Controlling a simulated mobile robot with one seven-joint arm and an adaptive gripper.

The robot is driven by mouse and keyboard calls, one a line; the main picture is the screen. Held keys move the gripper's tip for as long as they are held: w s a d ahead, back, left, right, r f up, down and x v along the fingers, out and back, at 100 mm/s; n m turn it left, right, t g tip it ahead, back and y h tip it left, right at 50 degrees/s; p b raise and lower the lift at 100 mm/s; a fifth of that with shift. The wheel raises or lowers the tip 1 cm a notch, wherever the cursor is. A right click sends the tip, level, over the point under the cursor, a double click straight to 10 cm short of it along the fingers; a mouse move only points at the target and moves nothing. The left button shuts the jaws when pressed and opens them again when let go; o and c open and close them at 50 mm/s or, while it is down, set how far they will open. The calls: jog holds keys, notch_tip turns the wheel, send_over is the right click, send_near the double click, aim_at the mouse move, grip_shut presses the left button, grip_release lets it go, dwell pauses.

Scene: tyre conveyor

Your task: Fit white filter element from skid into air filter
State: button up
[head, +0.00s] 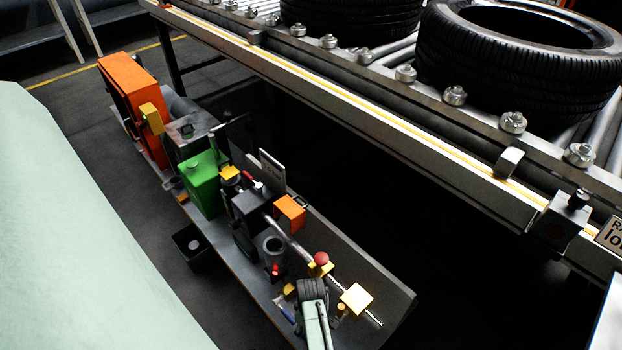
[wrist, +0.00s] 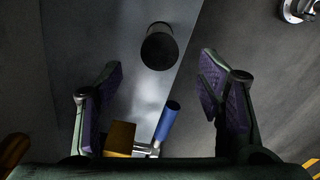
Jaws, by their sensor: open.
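My gripper (wrist: 160,75) is open in the wrist view, its purple-padded fingers spread apart with nothing between the pads. A dark round cylinder (wrist: 159,48) stands out from the grey surface beyond the fingertips; I cannot tell whether it is the air filter. A blue cylinder (wrist: 167,120) and a yellow block (wrist: 120,137) lie lower, between the finger bases in the picture. In the head view the skid (head: 228,290) carries an open-topped grey cylinder (head: 272,246). A small white and blue piece (head: 284,310) lies near its front end. I cannot clearly identify the white filter element.
The skid also carries a green box (head: 203,185), an orange cabinet (head: 135,100), an orange block (head: 290,213) and a red knob (head: 321,258). The conveyor (head: 400,140) with black tyres (head: 520,70) runs along its right side. Open floor (head: 120,185) shows left of the skid.

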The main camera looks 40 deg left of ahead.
notch_tip(320, 180, down, 6)
jog(key=shift+r, duration=0.15)
jog(key=c, duration=1.3)
